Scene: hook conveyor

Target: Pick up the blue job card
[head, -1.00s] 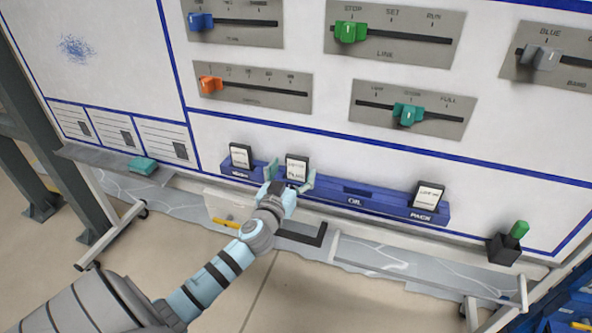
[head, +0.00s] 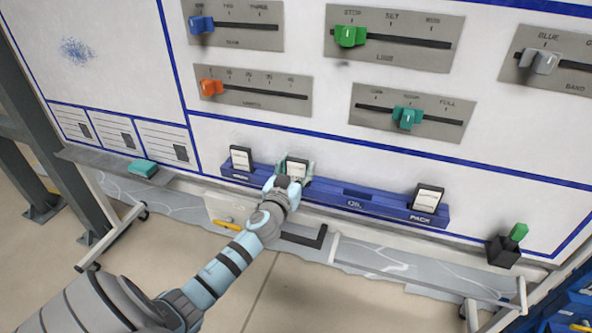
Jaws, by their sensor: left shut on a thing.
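A blue rack (head: 385,201) runs along the bottom of the white board and holds three dark-framed white job cards. One card (head: 241,157) stands at the left end and another card (head: 427,197) at the right end, over the label PACK. My left gripper (head: 295,173) is shut on the middle job card (head: 297,163), its fingers on both sides of the card's lower part. The card is upright at the rack, and its lower part and slot label are hidden by the gripper. The print on the cards is too small to read. My right gripper is not in view.
Slider panels with blue (head: 201,24), green (head: 350,37), orange (head: 211,87), teal (head: 407,117) and grey (head: 541,60) knobs are above the rack. A teal block (head: 142,168) lies on the left ledge. A green marker (head: 518,233) stands in a black holder (head: 503,251) at right.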

